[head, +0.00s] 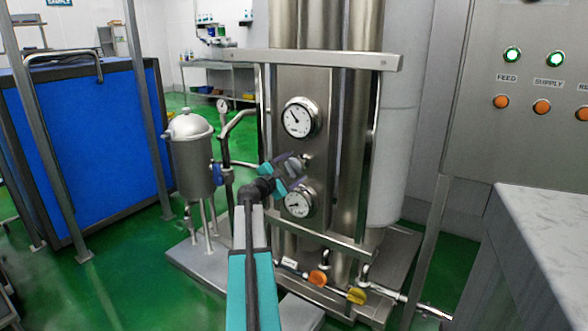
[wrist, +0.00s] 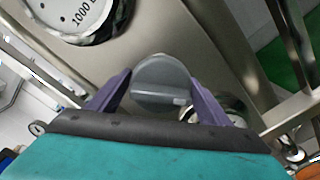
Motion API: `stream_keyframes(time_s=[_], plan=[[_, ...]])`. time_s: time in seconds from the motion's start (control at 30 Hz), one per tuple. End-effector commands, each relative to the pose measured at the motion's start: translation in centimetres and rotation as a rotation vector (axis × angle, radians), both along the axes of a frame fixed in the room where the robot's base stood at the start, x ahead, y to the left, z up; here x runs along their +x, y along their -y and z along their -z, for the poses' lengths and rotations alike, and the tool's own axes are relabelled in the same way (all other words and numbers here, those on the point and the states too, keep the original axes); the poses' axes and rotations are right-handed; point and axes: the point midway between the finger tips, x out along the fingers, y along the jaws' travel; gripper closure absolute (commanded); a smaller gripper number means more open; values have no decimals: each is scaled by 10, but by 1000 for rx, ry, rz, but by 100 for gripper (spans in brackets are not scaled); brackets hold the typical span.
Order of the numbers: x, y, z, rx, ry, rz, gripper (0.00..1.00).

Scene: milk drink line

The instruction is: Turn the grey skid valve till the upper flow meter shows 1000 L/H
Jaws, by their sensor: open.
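The grey skid valve (wrist: 160,80) is a round grey knob with a raised bar across it. In the wrist view it sits between the two purple fingers of my gripper (wrist: 162,88). The fingers are open on either side of it; I cannot tell whether they touch it. In the head view my gripper (head: 291,168) is at the skid front, partly covering the valve. The upper flow meter (head: 300,118) is a round white dial above my gripper, its dark needle pointing up-left. Its figures are too small to read. A dial (wrist: 82,10) printed "1000" is cut off in the wrist view.
A lower round gauge (head: 299,203) is just below my gripper. Steel frame bars (head: 325,60) surround the columns. An orange handle (head: 317,278) and a yellow handle (head: 357,296) are low down. A steel vessel (head: 190,150) stands left, a control panel (head: 545,120) right.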

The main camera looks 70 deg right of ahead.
Motion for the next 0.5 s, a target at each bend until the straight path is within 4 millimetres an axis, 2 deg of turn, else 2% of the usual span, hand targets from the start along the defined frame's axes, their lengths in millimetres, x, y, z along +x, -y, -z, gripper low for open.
stream_keyframes(time_s=[0.5], plan=[[13, -55, 0, 1, 0, -1, 28]])
